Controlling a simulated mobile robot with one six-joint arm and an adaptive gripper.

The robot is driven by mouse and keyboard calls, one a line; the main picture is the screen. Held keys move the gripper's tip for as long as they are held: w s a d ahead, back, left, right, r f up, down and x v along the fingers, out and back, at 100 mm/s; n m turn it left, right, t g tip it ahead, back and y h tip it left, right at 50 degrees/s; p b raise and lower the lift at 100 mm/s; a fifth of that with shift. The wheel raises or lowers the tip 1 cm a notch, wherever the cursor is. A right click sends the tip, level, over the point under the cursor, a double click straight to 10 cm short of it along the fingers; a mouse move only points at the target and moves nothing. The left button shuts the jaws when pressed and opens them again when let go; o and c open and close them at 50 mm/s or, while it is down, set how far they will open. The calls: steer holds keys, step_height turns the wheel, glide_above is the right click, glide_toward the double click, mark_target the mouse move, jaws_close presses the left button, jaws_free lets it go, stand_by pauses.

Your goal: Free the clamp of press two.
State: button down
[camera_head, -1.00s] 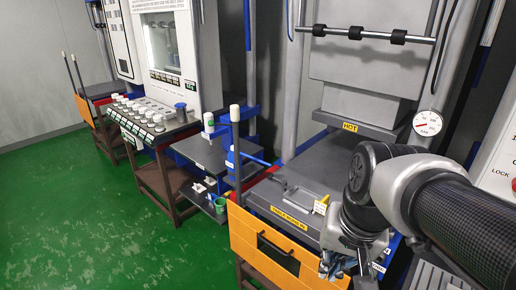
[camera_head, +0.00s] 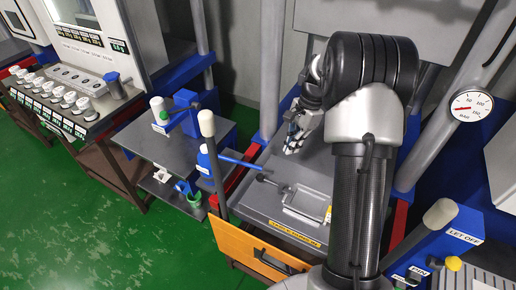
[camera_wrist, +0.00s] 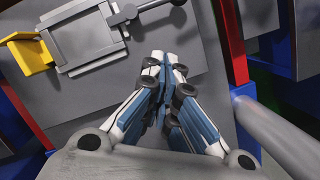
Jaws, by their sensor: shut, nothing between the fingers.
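A flat grey clamp fixture (camera_head: 308,203) lies on the grey press table, with a thin rod ending in a dark round knob (camera_head: 261,178) at its left. In the wrist view the fixture's frame (camera_wrist: 88,37) is at upper left, with the rod (camera_wrist: 152,7) at the top and a yellow piece (camera_wrist: 27,52) at its left. My gripper (camera_head: 291,147) is above the table behind the fixture, apart from it. In the wrist view my gripper (camera_wrist: 166,62) has its fingers together and empty. I cannot tell whether the clamp is locked.
A pressure gauge (camera_head: 472,104) is on the right, above a blue box marked LET OFF (camera_head: 445,238) with a pale knob. A side shelf (camera_head: 160,150) holds a white-capped bottle.

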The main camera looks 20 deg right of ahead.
mark_target(274, 184)
steer(key=b+x, duration=0.1)
steer(key=x, duration=0.2)
steer(key=b+x, duration=0.1)
steer(key=x, duration=0.2)
steer(key=b+x, duration=0.1)
steer(key=x, duration=0.3)
steer(key=shift+w+d+f, duration=0.1)
steer(key=shift+w+d, duration=0.05)
steer(key=shift+w, duration=0.2)
steer(key=a+b, duration=0.1)
steer(key=a, duration=0.2)
steer(key=shift+s, duration=0.1)
steer(key=shift+a+r, duration=0.2)
steer(key=shift+a, duration=0.3)
